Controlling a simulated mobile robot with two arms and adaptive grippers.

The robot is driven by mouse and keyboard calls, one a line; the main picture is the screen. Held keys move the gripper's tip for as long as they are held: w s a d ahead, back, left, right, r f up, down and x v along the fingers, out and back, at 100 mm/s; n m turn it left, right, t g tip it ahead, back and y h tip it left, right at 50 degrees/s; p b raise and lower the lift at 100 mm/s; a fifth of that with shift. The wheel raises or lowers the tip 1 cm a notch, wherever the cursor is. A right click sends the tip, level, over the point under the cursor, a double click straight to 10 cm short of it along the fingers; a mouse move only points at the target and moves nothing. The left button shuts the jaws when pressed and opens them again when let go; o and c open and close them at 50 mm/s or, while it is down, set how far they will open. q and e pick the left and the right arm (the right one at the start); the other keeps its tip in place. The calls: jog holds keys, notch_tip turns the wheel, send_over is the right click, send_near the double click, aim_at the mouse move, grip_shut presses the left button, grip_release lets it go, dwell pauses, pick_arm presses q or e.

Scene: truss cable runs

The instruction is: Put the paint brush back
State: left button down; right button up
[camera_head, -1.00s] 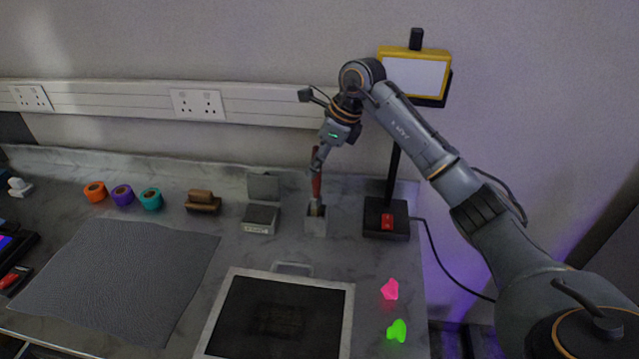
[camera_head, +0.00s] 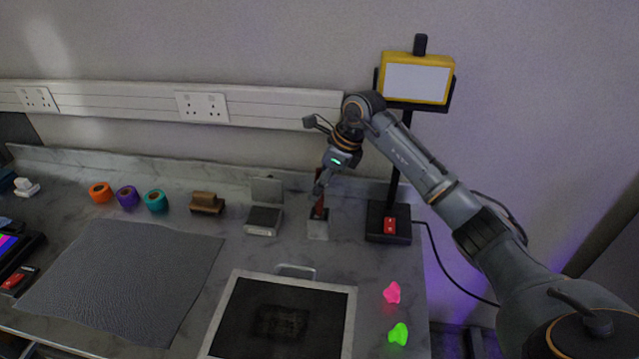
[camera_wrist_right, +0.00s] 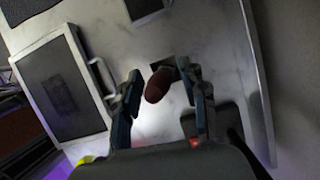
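The paint brush (camera_head: 319,212) has a reddish-brown handle and stands in a small grey square holder (camera_head: 318,230) at the back of the bench. Its lower end is hidden inside the holder. My right gripper (camera_head: 319,190) is just above the holder, around the handle. In the right wrist view, my right gripper's fingers (camera_wrist_right: 165,90) are apart. The rounded handle end of the brush (camera_wrist_right: 156,87) lies between them, nearer the right finger, with a gap on the left. My left gripper is not in view.
A small lidded grey box (camera_head: 263,220) is left of the holder, and a lamp on a black base (camera_head: 388,225) is right of it. A framed dark panel (camera_head: 280,318), pink (camera_head: 392,292) and green (camera_head: 398,334) pieces lie in front.

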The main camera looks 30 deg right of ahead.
jog(key=b+v, duration=0.2)
jog(key=v, duration=1)
jog(key=shift+r, duration=0.15)
dwell(1.0)
